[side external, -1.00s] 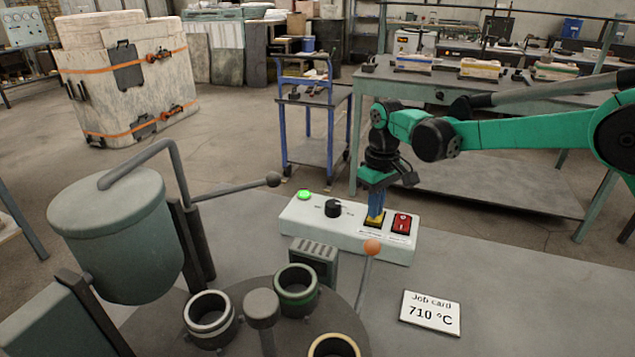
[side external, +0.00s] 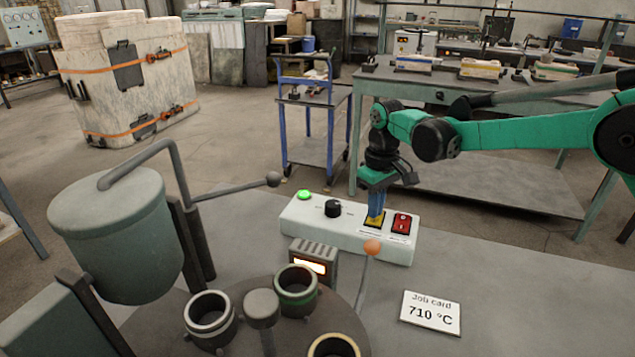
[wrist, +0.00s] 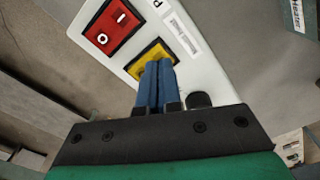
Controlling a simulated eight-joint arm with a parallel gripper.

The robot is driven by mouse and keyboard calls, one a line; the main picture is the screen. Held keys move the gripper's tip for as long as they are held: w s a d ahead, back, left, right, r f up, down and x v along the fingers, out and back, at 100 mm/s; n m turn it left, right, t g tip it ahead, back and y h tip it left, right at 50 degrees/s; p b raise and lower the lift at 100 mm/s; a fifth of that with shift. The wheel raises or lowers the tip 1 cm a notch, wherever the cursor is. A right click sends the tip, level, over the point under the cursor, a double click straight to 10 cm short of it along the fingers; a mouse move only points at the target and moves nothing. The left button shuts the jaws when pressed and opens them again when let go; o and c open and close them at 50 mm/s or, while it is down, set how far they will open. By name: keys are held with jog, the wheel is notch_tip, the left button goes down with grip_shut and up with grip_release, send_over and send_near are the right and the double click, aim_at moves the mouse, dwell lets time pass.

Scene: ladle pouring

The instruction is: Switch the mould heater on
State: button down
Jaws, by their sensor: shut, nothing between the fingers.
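A white control box (side external: 300,226) stands on the grey table. It carries a green lamp or button (side external: 304,195), a black knob (side external: 333,208), a yellow switch (side external: 373,220) and a red rocker switch (side external: 401,222). The red switch (wrist: 112,26) and yellow switch (wrist: 139,66) also show in the wrist view. My gripper (side external: 375,219) is shut and empty, its blue fingertips at the yellow switch and partly covering it. The mould heater (side external: 314,262), a small grey vented box, has an orange glow in its front.
A turntable holds several round moulds, such as the green-banded one (side external: 296,288). A lever with an orange knob (side external: 372,247) stands before the box. A large grey pot (side external: 112,235) is at left. A job card (side external: 430,312) reading 710 °C lies at right.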

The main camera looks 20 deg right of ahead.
aim_at(375, 221)
jog(key=shift+r, duration=3)
jog(key=shift+s+r, duration=0.1)
jog(key=s+d+r+m+t, duration=0.1)
jog(key=s+d+r+t, duration=0.15)
jog(key=s+r, duration=0.35)
jog(key=s+f+m+t, duration=0.2)
jog(key=s+f+t, duration=0.2)
jog(key=s, duration=0.7)
jog(key=shift+d+f+t, duration=0.35)
